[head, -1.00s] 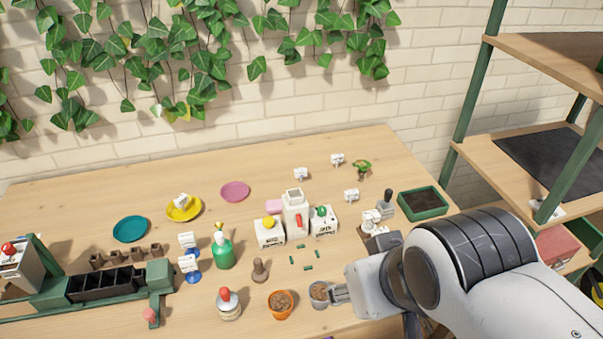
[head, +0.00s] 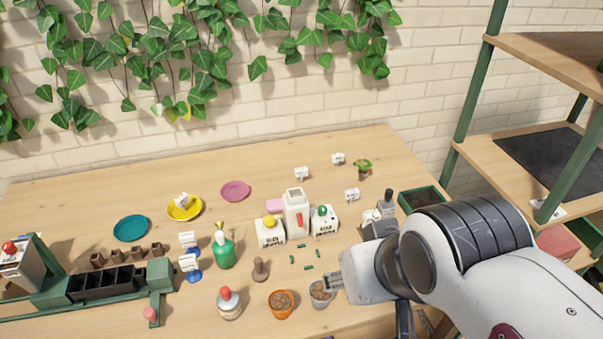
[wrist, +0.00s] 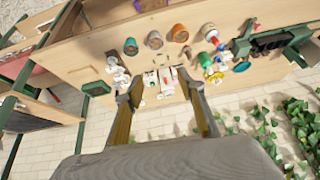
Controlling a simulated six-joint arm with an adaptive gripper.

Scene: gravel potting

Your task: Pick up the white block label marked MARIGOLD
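Several small white block labels stand on the table in the head view: one at the back (head: 302,174), one further right (head: 338,159), one below these (head: 352,195) and one near my wrist (head: 371,216). My gripper (head: 334,284) is above the table's front right, beside the grey pot. In the wrist view my gripper (wrist: 163,84) is open and empty.
A grey pot (head: 319,298) and an orange pot (head: 281,305) stand near my gripper. White boxes (head: 270,238), a white bottle (head: 296,220) and a green spray bottle (head: 223,254) crowd the middle. A green tray (head: 410,207) and shelf (head: 550,140) are at the right.

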